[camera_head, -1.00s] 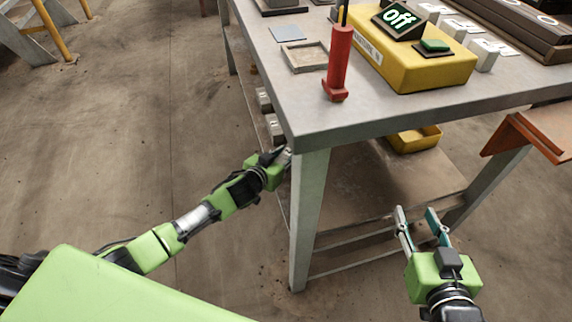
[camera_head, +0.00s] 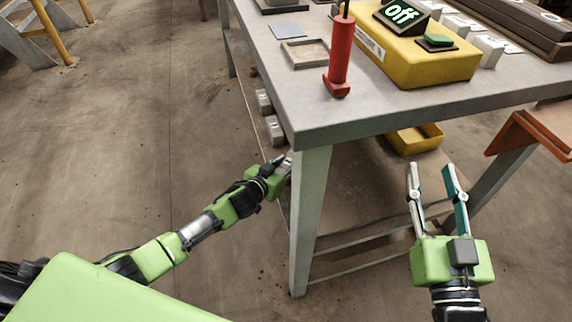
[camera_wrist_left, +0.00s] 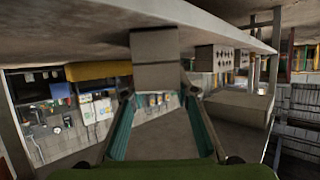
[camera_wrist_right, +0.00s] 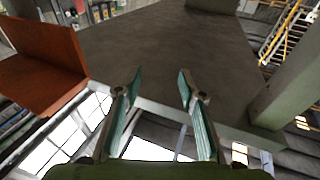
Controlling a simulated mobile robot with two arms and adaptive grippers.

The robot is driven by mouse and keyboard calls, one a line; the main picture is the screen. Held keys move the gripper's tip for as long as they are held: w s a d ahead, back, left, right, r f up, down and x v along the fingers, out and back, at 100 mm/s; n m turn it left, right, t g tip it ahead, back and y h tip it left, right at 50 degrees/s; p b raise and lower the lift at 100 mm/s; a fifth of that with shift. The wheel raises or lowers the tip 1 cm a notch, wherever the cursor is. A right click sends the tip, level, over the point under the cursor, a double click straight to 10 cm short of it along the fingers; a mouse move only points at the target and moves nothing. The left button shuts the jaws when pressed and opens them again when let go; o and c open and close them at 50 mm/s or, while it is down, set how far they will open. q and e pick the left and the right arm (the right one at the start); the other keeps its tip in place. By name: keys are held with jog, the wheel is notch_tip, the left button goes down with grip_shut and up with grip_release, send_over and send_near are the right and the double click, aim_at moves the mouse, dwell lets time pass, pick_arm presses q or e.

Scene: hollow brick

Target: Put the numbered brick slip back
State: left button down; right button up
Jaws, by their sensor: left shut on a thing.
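My left gripper (camera_head: 285,162) is beside the table's near left leg, below the tabletop. In the left wrist view its two fingers (camera_wrist_left: 157,90) are on either side of a plain grey block (camera_wrist_left: 155,58), and they are shut on it. I cannot see a number on this block. Several grey blocks with faint marks, such as one block (camera_head: 274,129), stick out under the table's left edge. A grey block with holes (camera_wrist_left: 220,58) also shows in the left wrist view. My right gripper (camera_head: 431,168) is open and empty, in front of the table.
The grey tabletop (camera_head: 300,105) holds a shallow tray (camera_head: 305,53), a red holder (camera_head: 340,60) and a yellow box (camera_head: 440,68) with an "off" sign. The table leg (camera_head: 308,220) stands close to my left gripper. A yellow bin (camera_head: 415,139) is underneath. An orange-brown panel (camera_head: 530,130) is at right.

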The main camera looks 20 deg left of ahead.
aim_at(278, 171)
pick_arm(q)
jog(key=c, duration=1.6)
grip_release()
jog(key=shift+r, duration=0.1)
